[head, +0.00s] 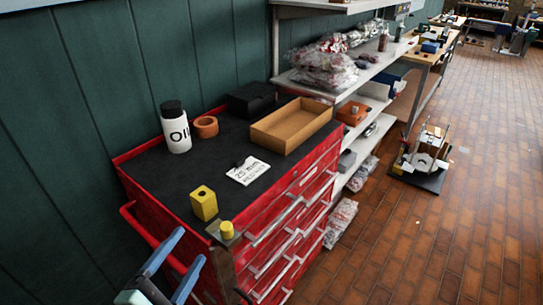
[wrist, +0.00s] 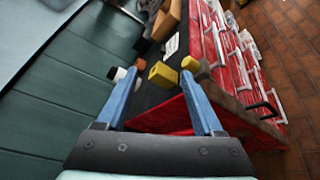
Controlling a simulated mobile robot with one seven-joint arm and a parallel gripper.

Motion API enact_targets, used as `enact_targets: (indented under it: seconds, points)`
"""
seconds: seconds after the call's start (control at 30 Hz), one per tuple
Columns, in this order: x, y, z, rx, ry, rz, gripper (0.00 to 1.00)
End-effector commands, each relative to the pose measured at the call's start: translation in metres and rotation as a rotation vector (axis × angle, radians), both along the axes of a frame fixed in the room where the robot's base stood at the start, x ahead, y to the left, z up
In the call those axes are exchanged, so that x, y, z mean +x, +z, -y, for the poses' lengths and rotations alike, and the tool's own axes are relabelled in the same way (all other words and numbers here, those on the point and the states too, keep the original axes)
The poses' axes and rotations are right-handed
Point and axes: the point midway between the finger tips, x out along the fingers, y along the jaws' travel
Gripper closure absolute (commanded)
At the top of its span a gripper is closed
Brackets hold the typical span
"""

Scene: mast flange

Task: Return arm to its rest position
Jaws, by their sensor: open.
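My gripper (head: 190,246) shows at the lower left of the head view, its two blue fingers spread apart and nothing between them. It is in front of the near left corner of the red tool cabinet (head: 153,203). In the wrist view my gripper (wrist: 160,73) is also open and empty, with the cabinet top beyond the fingertips. A yellow block with a hole (head: 204,204) stands on the cabinet's black top, apart from the fingers. A small yellow cylinder (head: 227,230) sits at the near corner. Most of my arm is out of view.
The cabinet top also holds a white bottle (head: 176,128), an orange ring (head: 205,127), a label card (head: 248,171), a cardboard tray (head: 268,133) and a black box (head: 252,98). A green wall (head: 60,130) is at left. The brick floor (head: 480,220) at right is largely clear.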

Motion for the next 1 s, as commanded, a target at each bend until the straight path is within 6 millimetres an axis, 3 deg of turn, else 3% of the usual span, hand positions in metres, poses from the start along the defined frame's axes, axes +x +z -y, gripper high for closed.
enact_targets:
  seconds: [0.1, 0.27, 0.4, 0.5, 0.6, 0.7, 0.8, 1.0]
  points:
    - [0.037, 0.076, 0.023, 0.454, 0.001, 0.167, 0.31]
    - [0.054, 0.192, 0.061, 1.031, 0.105, 0.420, 0.31]
    - [0.036, 0.291, 0.096, 1.434, 0.287, 0.623, 0.31]
    - [0.009, 0.352, 0.118, 1.658, 0.456, 0.730, 0.31]
    - [-0.021, 0.396, 0.133, 1.816, 0.619, 0.792, 0.31]
    - [-0.046, 0.424, 0.143, 1.914, 0.748, 0.821, 0.31]
    - [-0.060, 0.438, 0.146, 1.967, 0.822, 0.827, 0.31]
    - [-0.064, 0.441, 0.147, 1.977, 0.840, 0.828, 0.31]
